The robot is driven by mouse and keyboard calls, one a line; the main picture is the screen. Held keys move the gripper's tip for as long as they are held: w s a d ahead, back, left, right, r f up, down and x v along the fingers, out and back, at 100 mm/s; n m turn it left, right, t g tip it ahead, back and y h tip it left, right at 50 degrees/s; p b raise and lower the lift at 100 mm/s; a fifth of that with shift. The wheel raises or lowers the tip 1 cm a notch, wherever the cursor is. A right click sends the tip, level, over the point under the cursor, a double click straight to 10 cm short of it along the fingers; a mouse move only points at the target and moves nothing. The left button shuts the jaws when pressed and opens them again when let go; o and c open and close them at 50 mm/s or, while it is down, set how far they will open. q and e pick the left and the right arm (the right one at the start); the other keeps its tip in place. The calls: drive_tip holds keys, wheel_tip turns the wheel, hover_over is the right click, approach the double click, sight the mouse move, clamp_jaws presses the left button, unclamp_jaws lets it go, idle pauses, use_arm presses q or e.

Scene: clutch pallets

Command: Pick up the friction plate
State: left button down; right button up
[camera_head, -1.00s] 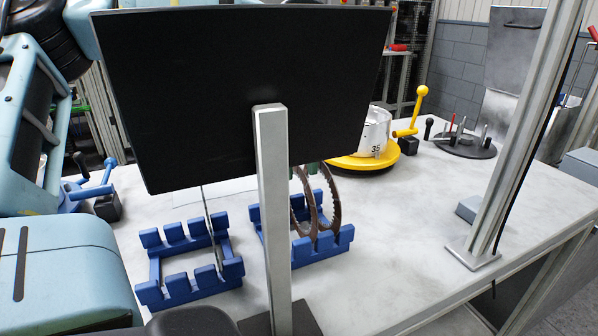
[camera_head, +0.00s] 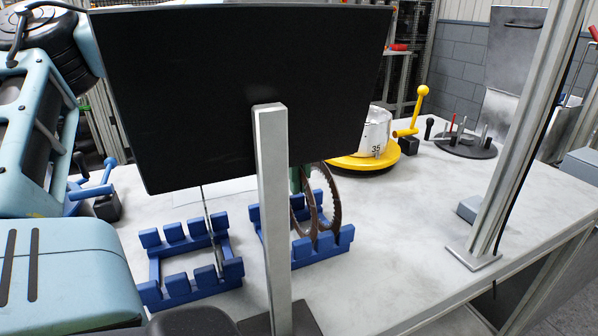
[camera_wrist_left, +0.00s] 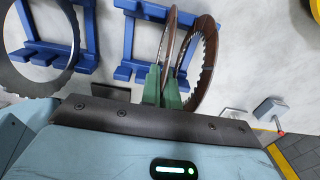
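Two brown toothed friction plates stand on edge in the right blue rack (camera_head: 343,236), partly behind the monitor's post. In the left wrist view the left friction plate (camera_wrist_left: 168,28) shows almost edge-on, and the other friction plate (camera_wrist_left: 203,62) is tilted just to its right. My left gripper (camera_wrist_left: 161,84) has green fingers close together, one on each side of the left plate's lower part. They look closed on it; the contact itself is partly hidden. In the head view only a bit of green shows beside the post. My right gripper is not in view.
A large black monitor (camera_head: 240,90) on a grey post (camera_head: 274,200) blocks much of the head view. A left blue rack (camera_head: 155,268) holds a thin grey plate (camera_wrist_left: 15,75). A yellow round fixture (camera_head: 365,161) stands behind.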

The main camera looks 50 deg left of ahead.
use_arm(q)
wheel_tip(320, 180, up, 18)
drive_tip(key=p, duration=0.1)
drive_tip(key=shift+p, duration=0.3)
idle(0.4)
